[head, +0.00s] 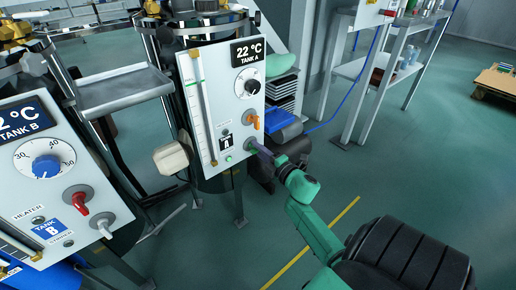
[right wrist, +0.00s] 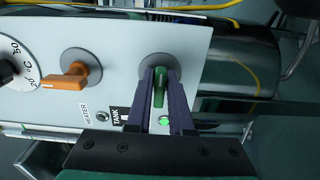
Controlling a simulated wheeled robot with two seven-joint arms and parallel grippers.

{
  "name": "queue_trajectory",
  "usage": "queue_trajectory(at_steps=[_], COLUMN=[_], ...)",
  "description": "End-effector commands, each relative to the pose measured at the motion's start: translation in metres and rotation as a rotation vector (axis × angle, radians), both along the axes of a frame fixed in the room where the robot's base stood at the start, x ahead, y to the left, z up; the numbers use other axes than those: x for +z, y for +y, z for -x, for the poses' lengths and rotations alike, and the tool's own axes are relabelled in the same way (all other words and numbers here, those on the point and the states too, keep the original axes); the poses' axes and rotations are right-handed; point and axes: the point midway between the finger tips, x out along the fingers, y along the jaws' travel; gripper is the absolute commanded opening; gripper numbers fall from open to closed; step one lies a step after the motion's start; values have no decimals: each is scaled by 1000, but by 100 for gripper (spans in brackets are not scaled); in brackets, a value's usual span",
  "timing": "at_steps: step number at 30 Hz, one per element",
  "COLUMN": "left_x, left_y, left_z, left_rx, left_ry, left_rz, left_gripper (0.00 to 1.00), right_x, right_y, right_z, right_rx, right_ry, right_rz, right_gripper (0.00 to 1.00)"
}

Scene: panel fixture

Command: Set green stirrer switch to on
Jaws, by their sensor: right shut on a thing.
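The green stirrer switch (right wrist: 158,88) sits on a round grey plate on the Tank A panel (head: 205,95). In the right wrist view its handle runs from the plate toward the small green lamp (right wrist: 163,121), which looks lit; the lamp also shows in the head view (head: 228,158). My right gripper (right wrist: 160,85) is shut on this handle, with one purple finger on each side. In the head view, my right gripper (head: 256,148) reaches the panel's lower right edge and largely hides the switch. My left gripper is not in view.
An orange heater switch (right wrist: 67,82) and a black dial (head: 247,87) sit above the green one on the panel. Tank B's panel (head: 40,190) with a red switch (head: 78,200) stands at left. A shelf (head: 360,70) stands behind; the floor right of the panel is open.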

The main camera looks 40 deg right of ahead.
Motion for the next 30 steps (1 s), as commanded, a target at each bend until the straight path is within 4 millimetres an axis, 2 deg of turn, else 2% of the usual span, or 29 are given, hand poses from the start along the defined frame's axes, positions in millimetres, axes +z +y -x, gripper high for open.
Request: queue_trajectory(at_steps=[7,8,9,10,19,22,26,30], left_x=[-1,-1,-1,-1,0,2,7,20], left_y=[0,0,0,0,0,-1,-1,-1], left_z=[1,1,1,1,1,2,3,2], left_rx=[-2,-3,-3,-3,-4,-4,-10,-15], left_ry=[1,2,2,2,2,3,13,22], left_rz=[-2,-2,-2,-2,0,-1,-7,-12], left_gripper=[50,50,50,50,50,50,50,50], right_x=[-3,-3,-3,-2,-1,-1,0,1], right_y=[0,0,0,0,0,1,1,1], right_z=[1,1,1,1,1,7,27,64], right_rx=[0,0,0,0,0,0,-1,-4], right_ry=[4,4,4,4,2,3,5,6], right_rz=[-2,-2,-2,-2,-1,-2,-2,-3], right_gripper=[0,23,39,45,45,45,45,45])
